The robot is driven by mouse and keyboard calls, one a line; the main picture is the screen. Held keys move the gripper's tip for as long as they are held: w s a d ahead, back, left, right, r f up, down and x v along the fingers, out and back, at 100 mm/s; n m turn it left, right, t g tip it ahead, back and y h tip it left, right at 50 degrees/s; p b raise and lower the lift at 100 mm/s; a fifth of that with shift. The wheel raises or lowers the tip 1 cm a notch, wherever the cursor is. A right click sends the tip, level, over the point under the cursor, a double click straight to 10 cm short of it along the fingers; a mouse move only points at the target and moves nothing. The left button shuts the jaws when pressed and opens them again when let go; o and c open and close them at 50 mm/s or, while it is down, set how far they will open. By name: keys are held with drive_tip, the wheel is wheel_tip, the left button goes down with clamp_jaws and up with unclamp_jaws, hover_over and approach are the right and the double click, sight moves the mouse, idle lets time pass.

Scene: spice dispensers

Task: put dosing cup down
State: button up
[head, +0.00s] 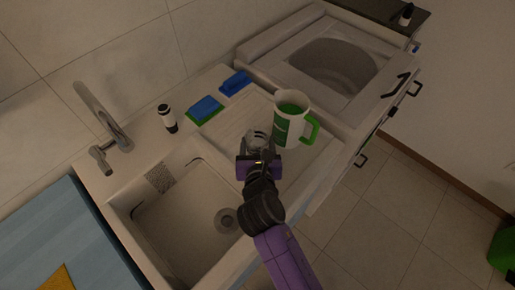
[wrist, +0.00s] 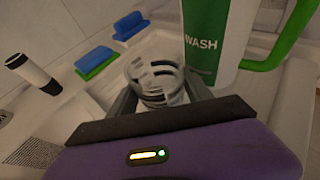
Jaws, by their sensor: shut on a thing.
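The dosing cup is a small clear cup with dark markings; it sits between the fingers of my gripper (wrist: 158,95) in the wrist view, where the cup (wrist: 155,72) shows at the middle. In the head view the cup (head: 257,138) is at the far end of my gripper (head: 258,156), over the edge between the sink and the drainboard. My gripper is shut on the cup. Whether the cup's base touches the surface is hidden.
A large white and green jug (head: 290,125) labelled WASH stands close right of the cup. The ribbed drainboard (head: 228,122) lies behind it. Blue and green sponges (head: 205,108) and a black-and-white bottle (head: 167,118) line the back. The sink basin (head: 185,215) opens at left.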

drive_tip(key=shift+f, duration=1.3)
drive_tip(key=shift+f, duration=0.15)
drive_tip(key=o, duration=1.5)
drive_tip(key=shift+o, duration=0.2)
